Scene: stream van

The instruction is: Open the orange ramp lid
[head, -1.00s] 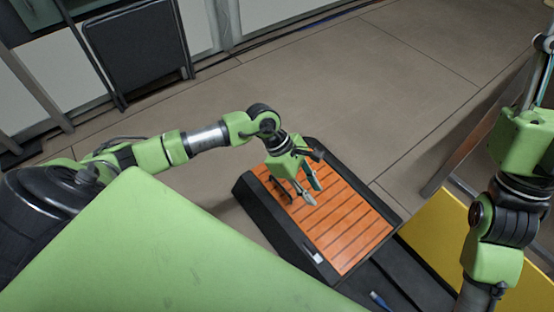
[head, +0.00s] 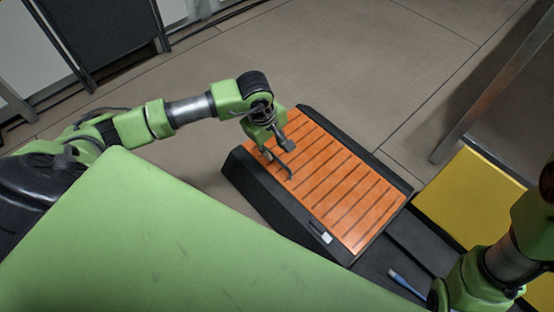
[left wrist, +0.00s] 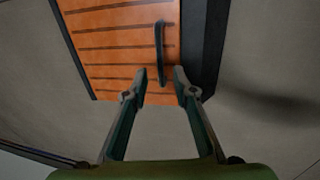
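The orange ramp lid (head: 345,190), with dark crosswise grooves, lies flat and looks closed on its black frame (head: 270,200). It also shows upside-down at the top of the left wrist view (left wrist: 110,45). A dark bar handle (left wrist: 160,40) sits on the lid near one side edge. My left gripper (head: 284,160) is over the lid's upper-left part. In the left wrist view its fingers (left wrist: 160,74) are open, with the handle lined up with the gap between the tips. I cannot tell whether they touch it. My right gripper is out of view; only its arm shows at the lower right.
A small white label (head: 327,238) is on the black frame's near side. A blue stick-like object (head: 408,285) lies on the dark surface beside the lid. A yellow panel (head: 465,195) and a metal post (head: 490,95) stand to the right. The floor beyond is clear.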

